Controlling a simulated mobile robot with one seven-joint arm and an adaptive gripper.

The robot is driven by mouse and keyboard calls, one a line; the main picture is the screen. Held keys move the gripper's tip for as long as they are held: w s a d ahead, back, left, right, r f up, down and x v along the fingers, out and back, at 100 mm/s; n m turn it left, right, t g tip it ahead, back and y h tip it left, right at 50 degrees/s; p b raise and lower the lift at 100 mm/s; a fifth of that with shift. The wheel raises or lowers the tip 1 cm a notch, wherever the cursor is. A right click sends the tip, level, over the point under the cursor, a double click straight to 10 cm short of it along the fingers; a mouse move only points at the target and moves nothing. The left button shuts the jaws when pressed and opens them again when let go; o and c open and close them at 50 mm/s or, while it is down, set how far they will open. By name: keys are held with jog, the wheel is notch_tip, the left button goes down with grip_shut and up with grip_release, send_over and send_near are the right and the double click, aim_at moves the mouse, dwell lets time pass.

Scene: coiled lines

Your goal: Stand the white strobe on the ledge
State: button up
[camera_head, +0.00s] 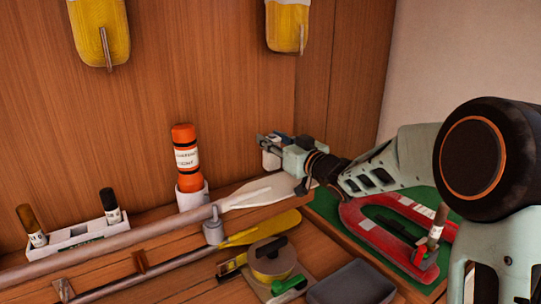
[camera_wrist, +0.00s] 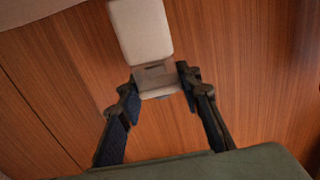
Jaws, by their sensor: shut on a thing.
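My gripper (camera_head: 272,143) is shut on the white strobe (camera_head: 270,160), holding it in the air near the wood back wall. In the wrist view the strobe (camera_wrist: 142,32) is a pale rounded block with a narrower grey section and a second pale part between the fingertips (camera_wrist: 160,92). In the head view most of the strobe is hidden by my gripper. The wooden ledge (camera_head: 148,209) runs along the wall below and to the left of my gripper, and the strobe is apart from it.
An orange light (camera_head: 185,150) stands in a white cup (camera_head: 191,189) on the ledge. A white tray (camera_head: 78,236) with dark-capped tubes is farther left. A paddle (camera_head: 258,194) lies along the front. A red horseshoe-shaped item (camera_head: 372,235) lies on green at right.

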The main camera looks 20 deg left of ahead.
aim_at(275, 158)
jog(key=f, duration=0.4)
jog(key=shift+w+a+f, duration=0.15)
jog(key=shift+a+f, duration=0.05)
jog(key=shift+f, duration=0.2)
jog(key=shift+w+a+f, duration=0.1)
jog(key=shift+w+f, duration=0.05)
jog(key=shift+f+b, duration=0.2)
jog(key=shift+b, duration=0.15)
jog(key=o, duration=1.2)
jog(key=shift+o, duration=0.2)
jog(key=shift+r, duration=0.15)
